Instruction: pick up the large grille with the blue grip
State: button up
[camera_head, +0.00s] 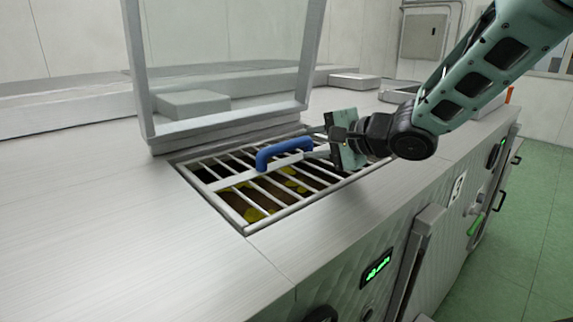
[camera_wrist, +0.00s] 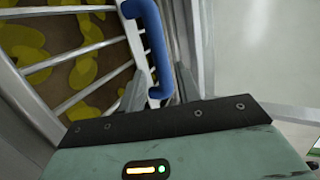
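The large grille (camera_head: 232,180) lies over a rectangular opening in the steel counter, with yellow-green olives or pulp below its bars. Its blue grip (camera_head: 284,151) is an arched handle standing up on a cross strip. My gripper (camera_head: 318,146) is at the right end of the grip, with its fingers pointing left toward it. In the wrist view the blue grip (camera_wrist: 157,50) reaches down between the two open fingers (camera_wrist: 160,88), with gaps visible beside it. The grille bars (camera_wrist: 72,56) fill the left of that view. Part of the grille's right end is hidden by my gripper.
A raised clear panel in a metal frame (camera_head: 148,85) stands just behind the opening. A grey block (camera_head: 193,104) and a flat box (camera_head: 354,80) lie farther back. The counter (camera_head: 90,220) is bare at left. Its front has green displays (camera_head: 377,267) and handles.

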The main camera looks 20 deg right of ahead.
aim_at(291, 146)
jog(key=x, duration=0.5)
jog(key=shift+a, duration=0.1)
grip_shut()
dwell(1.2)
jog(key=shift+r, duration=0.15)
